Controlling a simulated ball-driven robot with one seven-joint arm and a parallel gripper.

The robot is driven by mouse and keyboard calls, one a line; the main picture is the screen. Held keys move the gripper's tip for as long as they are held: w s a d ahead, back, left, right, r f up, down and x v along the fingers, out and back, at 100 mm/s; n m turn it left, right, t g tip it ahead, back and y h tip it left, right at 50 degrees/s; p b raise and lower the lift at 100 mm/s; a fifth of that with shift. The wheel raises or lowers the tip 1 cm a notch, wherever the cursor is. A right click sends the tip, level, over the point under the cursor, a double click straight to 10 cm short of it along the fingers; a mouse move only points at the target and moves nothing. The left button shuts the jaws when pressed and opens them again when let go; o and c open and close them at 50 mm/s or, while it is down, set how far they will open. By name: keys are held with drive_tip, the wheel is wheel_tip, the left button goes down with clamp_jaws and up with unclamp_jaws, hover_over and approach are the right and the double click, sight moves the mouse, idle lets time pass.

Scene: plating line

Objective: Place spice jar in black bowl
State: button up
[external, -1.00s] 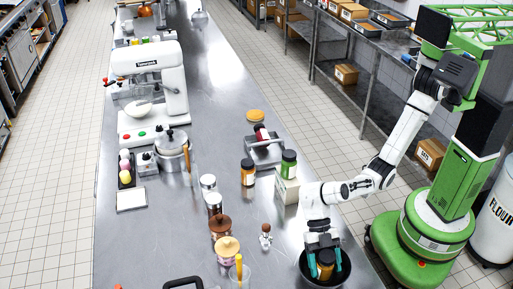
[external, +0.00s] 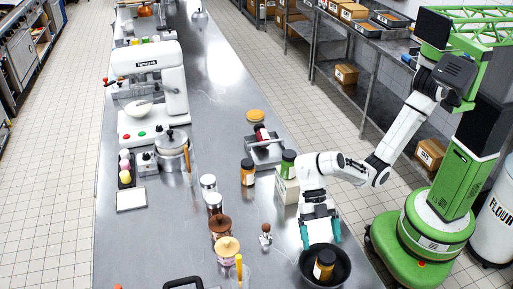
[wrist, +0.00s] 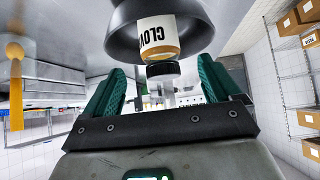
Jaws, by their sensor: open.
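The spice jar (external: 324,264), with a dark lid and an amber body with a white label, is inside the black bowl (external: 343,274) at the front right of the counter. In the wrist view the jar (wrist: 158,40) shows its label and black lid, with the dark bowl (wrist: 203,30) around it. My gripper (external: 320,236) is open and empty, its teal fingers apart just above and behind the bowl. In the wrist view the gripper (wrist: 168,90) has a clear gap between its fingers, and the jar is beyond them.
Another amber jar (external: 248,172) and a green jar (external: 289,162) stand farther back, near a metal scale-like device (external: 263,150).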

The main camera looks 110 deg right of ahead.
drive_tip(key=shift+v, duration=1.9)
